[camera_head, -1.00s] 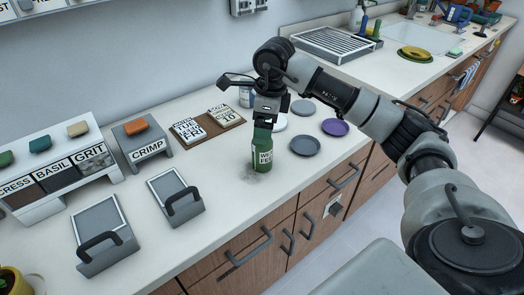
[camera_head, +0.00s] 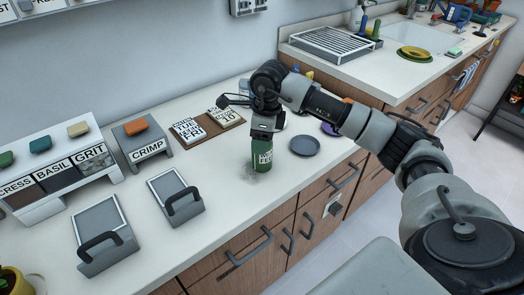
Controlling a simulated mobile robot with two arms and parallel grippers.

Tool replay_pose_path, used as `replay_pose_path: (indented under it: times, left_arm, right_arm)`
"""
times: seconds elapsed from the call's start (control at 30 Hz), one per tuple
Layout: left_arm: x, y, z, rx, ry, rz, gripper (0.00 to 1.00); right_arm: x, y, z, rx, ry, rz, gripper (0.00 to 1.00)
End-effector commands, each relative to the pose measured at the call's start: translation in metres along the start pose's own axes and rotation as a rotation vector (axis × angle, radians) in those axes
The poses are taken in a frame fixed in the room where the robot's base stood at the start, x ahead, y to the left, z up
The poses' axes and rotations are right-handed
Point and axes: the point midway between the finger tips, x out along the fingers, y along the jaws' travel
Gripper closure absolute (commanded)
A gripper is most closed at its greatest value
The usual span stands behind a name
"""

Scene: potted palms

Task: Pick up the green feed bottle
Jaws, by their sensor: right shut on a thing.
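The green feed bottle (camera_head: 262,157) stands upright on the white counter, with a white label on its front. My right gripper (camera_head: 265,134) comes down from above and is shut on the bottle's top. The gripper hides the cap and neck. The bottle's base appears to be at the counter surface; I cannot tell whether there is a gap under it. My left gripper is not in view.
A grey saucer (camera_head: 305,146) lies just right of the bottle. A purple saucer (camera_head: 328,129) is partly hidden behind my arm. Two grey handled trays (camera_head: 100,222) (camera_head: 165,184) stand to the left, with the CRIMP box (camera_head: 146,146) behind. The counter's front edge is close.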

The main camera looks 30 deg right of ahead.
Motion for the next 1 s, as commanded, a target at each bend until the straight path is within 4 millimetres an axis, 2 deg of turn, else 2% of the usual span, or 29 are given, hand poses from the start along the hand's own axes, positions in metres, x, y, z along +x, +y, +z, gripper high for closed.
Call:
replay_pose_path:
  times: [0.37, 0.47, 0.63, 0.7, 1.0]
  left_arm:
    - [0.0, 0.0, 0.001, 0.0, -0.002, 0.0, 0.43]
    - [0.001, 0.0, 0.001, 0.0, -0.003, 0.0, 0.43]
    - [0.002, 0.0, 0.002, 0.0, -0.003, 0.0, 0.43]
    - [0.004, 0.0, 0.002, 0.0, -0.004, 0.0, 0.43]
    - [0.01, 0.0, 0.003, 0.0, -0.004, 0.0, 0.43]
  right_arm:
    - [-0.006, -0.001, 0.001, 0.0, -0.003, -0.003, 0.72]
    - [-0.016, -0.001, 0.002, 0.0, -0.004, -0.003, 0.72]
    - [-0.046, -0.001, 0.006, 0.0, -0.006, -0.006, 0.72]
    - [-0.054, 0.004, -0.013, 0.003, 0.001, -0.005, 0.72]
    - [-0.099, 0.021, -0.071, 0.004, 0.001, -0.005, 0.72]
